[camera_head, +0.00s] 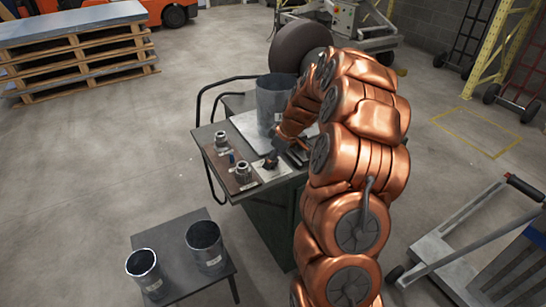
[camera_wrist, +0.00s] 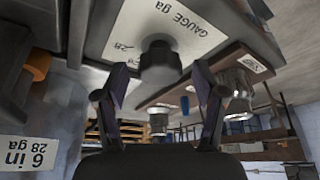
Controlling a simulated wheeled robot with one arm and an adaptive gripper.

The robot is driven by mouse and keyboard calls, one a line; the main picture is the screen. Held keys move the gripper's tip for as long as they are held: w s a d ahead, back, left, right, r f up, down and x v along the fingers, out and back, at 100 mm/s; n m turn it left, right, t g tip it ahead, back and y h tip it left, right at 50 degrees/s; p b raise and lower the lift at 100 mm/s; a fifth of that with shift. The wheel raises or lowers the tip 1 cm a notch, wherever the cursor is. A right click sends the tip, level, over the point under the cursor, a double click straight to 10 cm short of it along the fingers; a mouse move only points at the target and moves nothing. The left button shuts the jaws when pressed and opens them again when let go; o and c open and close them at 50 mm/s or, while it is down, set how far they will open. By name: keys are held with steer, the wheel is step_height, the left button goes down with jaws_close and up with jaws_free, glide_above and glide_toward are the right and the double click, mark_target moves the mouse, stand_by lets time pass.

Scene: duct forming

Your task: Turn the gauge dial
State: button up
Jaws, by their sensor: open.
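The gauge dial (camera_wrist: 160,62) is a dark round knob on a light plate (camera_wrist: 192,22) printed "GAUGE ga" with the number 28 beside it. In the wrist view it sits between and just beyond the fingertips of my gripper (camera_wrist: 158,85). The gripper is open, one finger on each side, and I see no clear contact with the dial. In the head view my gripper (camera_head: 271,160) is small and low over the light plate on the work table (camera_head: 236,198), and it largely hides the dial.
Two metal fittings (camera_head: 221,141) (camera_head: 243,172) stand on a brown board left of the plate. A large metal duct (camera_head: 275,102) stands behind. Two metal cylinders (camera_head: 144,268) (camera_head: 205,243) stand on a low dark stool. A cart (camera_head: 470,255) is at right.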

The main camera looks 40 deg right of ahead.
steer(key=c, duration=1.1)
steer(key=shift+c, duration=0.2)
steer(key=m+h+b, duration=0.1)
steer(key=m, duration=0.2)
steer(key=shift+t, duration=0.3)
steer(key=shift+a+r+m+h+b, duration=0.15)
steer(key=shift+m+h, duration=0.35)
steer(key=shift+m, duration=0.7)
steer(key=shift+d+f+m+h+b, duration=0.15)
steer(key=shift+m+h, duration=0.35)
steer(key=shift+m, duration=0.7)
steer(key=shift+a+r, duration=0.1)
steer(key=shift+a, duration=0.05)
steer(key=o, duration=1.1)
